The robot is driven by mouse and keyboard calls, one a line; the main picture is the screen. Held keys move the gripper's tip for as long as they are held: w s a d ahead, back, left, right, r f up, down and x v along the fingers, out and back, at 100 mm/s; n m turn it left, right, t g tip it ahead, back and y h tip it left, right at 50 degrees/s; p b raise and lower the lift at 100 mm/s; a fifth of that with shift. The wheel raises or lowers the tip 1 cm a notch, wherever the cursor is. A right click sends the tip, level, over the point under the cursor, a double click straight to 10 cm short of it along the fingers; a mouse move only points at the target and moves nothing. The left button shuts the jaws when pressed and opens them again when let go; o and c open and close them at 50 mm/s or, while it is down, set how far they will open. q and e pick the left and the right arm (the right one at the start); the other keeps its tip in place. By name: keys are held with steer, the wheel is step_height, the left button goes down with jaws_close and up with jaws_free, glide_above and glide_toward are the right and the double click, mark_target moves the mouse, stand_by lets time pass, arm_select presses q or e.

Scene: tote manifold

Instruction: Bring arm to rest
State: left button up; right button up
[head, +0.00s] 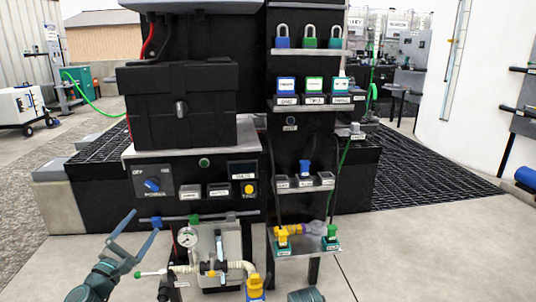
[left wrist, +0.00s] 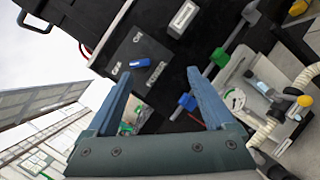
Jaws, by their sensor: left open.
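My left gripper (head: 145,224) is at the lower left of the head view, in front of the black stand. Its two blue fingers are spread wide with nothing between them. In the left wrist view my left gripper (left wrist: 160,75) is also open and empty. The power panel with a blue knob (left wrist: 137,63) shows beyond the fingertips. A pressure gauge (head: 187,237) stands to the right of the gripper, apart from it. My right gripper is not visible; only a teal part at the bottom edge of the head view shows, probably my right arm.
The manifold with a white hose (head: 238,267) and a yellow-capped fitting (head: 255,285) is low in the middle. A shelf (head: 300,245) with yellow and green fittings is to its right. Padlocks (head: 309,37) stand on the top shelf.

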arm_select(q)
steer(key=d+f+m+g+h+p, duration=0.35)
steer(key=d+m+g, duration=0.35)
steer(key=d, duration=0.7)
steer(key=d+f+m+g+h+p, duration=0.25)
steer(key=d+f+m+g, duration=0.4)
steer(key=d, duration=0.75)
steer(key=s+d+f+m+g+y+p, duration=0.4)
steer(key=s+d+f+m+g+y, duration=0.15)
steer(key=s+d+m, duration=0.4)
steer(key=s+a+r+m+g+y+p, duration=0.1)
steer(key=s+a+m+g+y+p, duration=0.1)
steer(key=s+a+m+y, duration=0.25)
step_height(320, 180, up, 38)
steer(key=s+d+p, duration=0.1)
steer(key=p, duration=3.6)
steer(key=shift+s+d+r+p, duration=0.2)
steer(key=shift+d+p, duration=0.1)
steer(key=shift+p, duration=0.1)
steer(key=shift+f, duration=0.1)
